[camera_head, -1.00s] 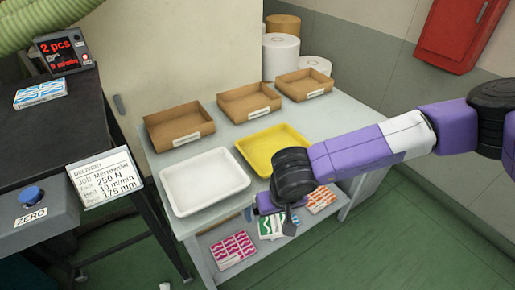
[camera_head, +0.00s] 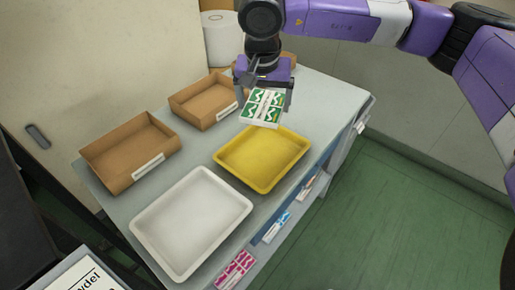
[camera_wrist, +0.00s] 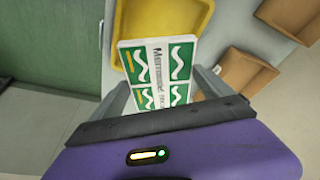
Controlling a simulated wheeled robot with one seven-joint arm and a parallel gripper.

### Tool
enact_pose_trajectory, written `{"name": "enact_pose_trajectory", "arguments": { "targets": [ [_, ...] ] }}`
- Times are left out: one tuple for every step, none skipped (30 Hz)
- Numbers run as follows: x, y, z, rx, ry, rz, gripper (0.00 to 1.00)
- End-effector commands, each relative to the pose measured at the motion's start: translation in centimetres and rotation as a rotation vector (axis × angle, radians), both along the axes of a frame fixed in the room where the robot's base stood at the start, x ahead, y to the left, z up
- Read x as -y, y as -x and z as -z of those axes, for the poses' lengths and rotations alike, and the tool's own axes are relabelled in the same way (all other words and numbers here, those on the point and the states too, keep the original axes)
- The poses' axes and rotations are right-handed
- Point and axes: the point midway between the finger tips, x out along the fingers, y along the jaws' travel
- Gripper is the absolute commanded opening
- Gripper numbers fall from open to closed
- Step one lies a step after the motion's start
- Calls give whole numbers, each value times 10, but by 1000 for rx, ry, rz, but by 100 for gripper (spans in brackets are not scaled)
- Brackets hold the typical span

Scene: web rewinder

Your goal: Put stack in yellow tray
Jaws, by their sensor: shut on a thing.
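My gripper (camera_head: 264,92) is shut on a stack of green and white printed sheets (camera_head: 262,108). It holds the stack above the far side of the yellow tray (camera_head: 232,170), apart from the tray as far as I can tell. In the wrist view the stack (camera_wrist: 157,72) sits between the fingers, its printed face showing, and the yellow tray (camera_wrist: 185,17) lies behind it. The part of the yellow tray that shows is empty.
A white tray (camera_head: 150,238) stands left of the yellow one and is empty. Cardboard trays (camera_head: 115,165) line the back of the table. Pink (camera_head: 236,268) and blue (camera_head: 276,226) stacks lie on the lower shelf. A white roll stands behind.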

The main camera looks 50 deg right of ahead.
Motion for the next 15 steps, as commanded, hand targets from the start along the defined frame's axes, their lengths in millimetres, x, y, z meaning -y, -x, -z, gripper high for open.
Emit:
{"name": "enact_pose_trajectory", "arguments": {
  "targets": [
    [-1,1,12,-3,-5,0,41],
    [-2,1,20,-5,-7,0,41],
    [-2,1,29,-4,-6,0,41],
    [-2,1,37,-4,-6,-1,41],
    [-2,1,44,-4,-6,0,41],
    [-1,1,54,-4,-6,0,41],
    [-2,1,61,-3,-6,-1,41],
    [-2,1,68,-3,-6,0,41],
    [-2,1,78,-4,-6,-1,41],
    [-2,1,86,-4,-5,-1,41],
    [-2,1,92,-4,-6,-1,41],
    [-2,1,102,-3,-5,1,41],
    [-1,1,108,-2,-5,1,41],
    [-2,1,113,-2,-5,0,41],
    [-1,1,120,-2,-4,-1,41]
  ]
}}
